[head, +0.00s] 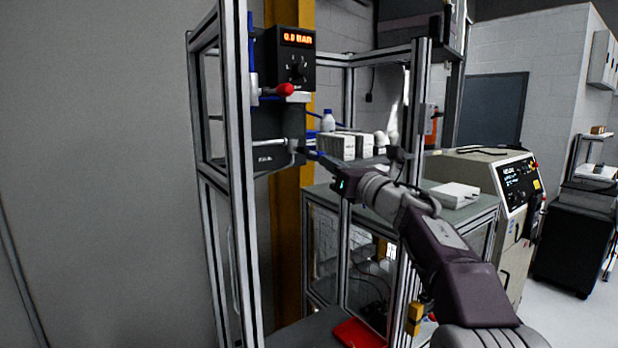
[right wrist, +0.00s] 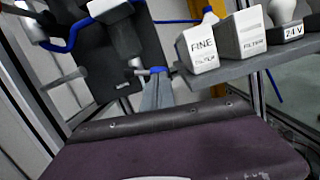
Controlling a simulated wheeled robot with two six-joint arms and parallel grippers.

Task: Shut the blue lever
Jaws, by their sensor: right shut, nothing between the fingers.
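The blue lever (head: 310,150) shows as a small blue piece beside a grey valve fitting on the black panel of the metal-framed rack. In the right wrist view the blue lever (right wrist: 158,70) is a short blue bit just beyond my fingertips. My right gripper (head: 318,157) reaches in from the right with its fingers shut and nothing between them. Its tips (right wrist: 156,86) are at or very near the lever; whether they touch I cannot tell. The fingers hide part of the lever, so its angle is unclear. My left gripper is not in view.
A pressure display (head: 295,40) and a red-knobbed lever (head: 285,90) are above the valve. White boxes marked FINE and FILTER (right wrist: 240,35) stand on a shelf close to the right. A blue tube (right wrist: 75,40) loops at the left. Rack posts (head: 240,180) flank the space.

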